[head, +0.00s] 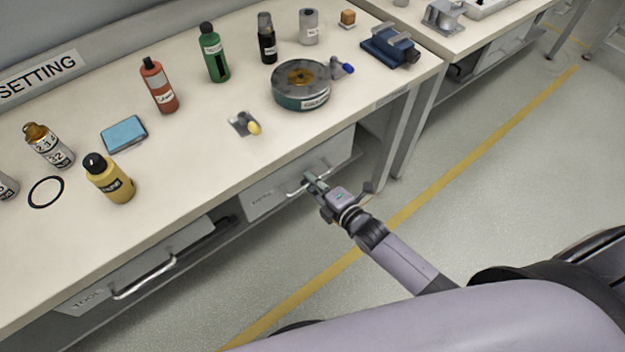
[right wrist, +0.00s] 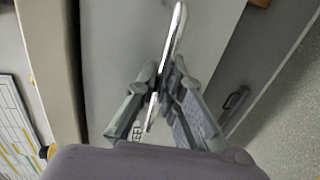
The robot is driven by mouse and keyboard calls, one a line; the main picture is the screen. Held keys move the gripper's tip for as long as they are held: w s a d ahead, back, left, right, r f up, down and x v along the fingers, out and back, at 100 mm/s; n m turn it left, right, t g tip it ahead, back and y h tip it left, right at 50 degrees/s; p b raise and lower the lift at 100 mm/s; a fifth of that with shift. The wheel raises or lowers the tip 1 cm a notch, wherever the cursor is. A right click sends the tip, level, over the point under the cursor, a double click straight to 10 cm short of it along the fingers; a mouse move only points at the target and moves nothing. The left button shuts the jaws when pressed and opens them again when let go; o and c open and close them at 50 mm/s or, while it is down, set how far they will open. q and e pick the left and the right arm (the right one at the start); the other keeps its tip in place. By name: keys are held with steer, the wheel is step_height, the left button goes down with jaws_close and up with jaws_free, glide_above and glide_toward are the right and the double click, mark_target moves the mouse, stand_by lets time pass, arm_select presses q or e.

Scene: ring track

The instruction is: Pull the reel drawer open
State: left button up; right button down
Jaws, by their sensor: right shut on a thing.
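The reel drawer (head: 270,198) is a grey front under the white bench top, with a label on its left side and a slim bar handle (head: 294,192). My right gripper (head: 314,181) is shut on this handle, near its middle. In the right wrist view the bright handle (right wrist: 174,45) runs between the two fingers (right wrist: 163,88), and part of the label shows below it. How far out the drawer stands is hard to tell. My left gripper is not in view.
A second drawer (head: 140,275) with a bar handle is farther left under the bench. On the bench top (head: 200,150) stand several bottles, a round green reel-like tin (head: 301,88), a blue box (head: 124,134) and a blue vice-like block (head: 391,47). The floor (head: 480,180) right of the bench is clear.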

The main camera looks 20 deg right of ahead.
stand_by(0.4)
steer(key=f+p+v, duration=0.2)
steer(key=v, duration=0.8)
steer(key=s+f+p+v, duration=0.1)
steer(key=f+p+v, duration=0.1)
steer(key=v, duration=0.9)
steer(key=shift+f+p, duration=0.25)
steer(key=shift+p, duration=0.4)
steer(key=shift+d, duration=0.15)
steer(key=c, duration=1.7)
jaws_free()
steer(key=shift+s, duration=0.15)
steer(key=v, duration=1.2)
steer(key=shift+f, duration=0.1)
